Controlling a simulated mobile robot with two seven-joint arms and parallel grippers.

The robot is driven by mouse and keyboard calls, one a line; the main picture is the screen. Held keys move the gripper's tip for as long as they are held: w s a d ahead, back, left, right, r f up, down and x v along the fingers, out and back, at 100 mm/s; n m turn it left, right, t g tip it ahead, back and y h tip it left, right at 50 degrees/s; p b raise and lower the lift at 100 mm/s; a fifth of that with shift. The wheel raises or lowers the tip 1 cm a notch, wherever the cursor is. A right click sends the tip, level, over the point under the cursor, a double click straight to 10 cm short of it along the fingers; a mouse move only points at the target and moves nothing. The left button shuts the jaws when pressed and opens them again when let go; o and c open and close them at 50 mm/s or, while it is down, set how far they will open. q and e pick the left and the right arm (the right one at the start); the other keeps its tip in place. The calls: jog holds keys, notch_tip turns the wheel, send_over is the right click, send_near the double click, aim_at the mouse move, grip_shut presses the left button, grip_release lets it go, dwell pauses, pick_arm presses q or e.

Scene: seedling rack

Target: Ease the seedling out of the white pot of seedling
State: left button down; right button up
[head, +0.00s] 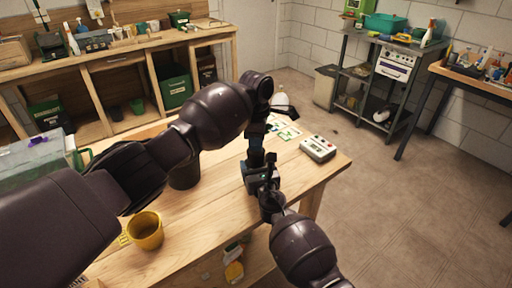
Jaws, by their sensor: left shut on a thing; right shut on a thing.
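My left gripper (257,128) is in the middle of the head view, at the end of the large dark arm from the left. My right gripper (256,158) is just below it, its arm coming up from the bottom right. The two grippers are close together above the wooden table. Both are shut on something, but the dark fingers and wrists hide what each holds. I cannot make out the seedling or the white pot between them. A pale, bottle-like object (282,99) shows behind the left wrist, partly hidden.
A yellow pot (146,230) stands at the table's near left. A dark pot (184,174) is partly hidden behind my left arm. A pale box with buttons (318,148) sits near the right edge of the table (215,232). A grey clear-sided bin (30,163) is at left.

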pick_arm(q)
jog(key=shift+r, duration=0.65)
pick_arm(e)
jog(key=o, duration=1.3)
pick_arm(q)
jog(key=shift+r, duration=0.4)
pick_arm(e)
jog(key=shift+s+d, duration=0.1)
jog(key=shift+s, duration=0.25)
pick_arm(q)
jog(key=shift+t, duration=0.4)
notch_tip(320, 180, up, 6)
jog(key=p, duration=0.3)
pick_arm(e)
jog(key=v, duration=0.9)
jog(key=shift+s+d+r, duration=0.1)
jog(key=shift+s+r, duration=0.05)
jog(key=shift+s, duration=0.15)
pick_arm(q)
jog(key=shift+r, duration=0.3)
pick_arm(e)
jog(key=shift+v, duration=0.75)
pick_arm(q)
jog(key=shift+r+p, duration=1.8)
jog(key=shift+r, duration=0.2)
pick_arm(e)
jog(key=shift+w+r, duration=0.1)
jog(key=shift+r, duration=1.35)
jog(key=shift+w+r, duration=0.15)
jog(key=shift+r, duration=1.3)
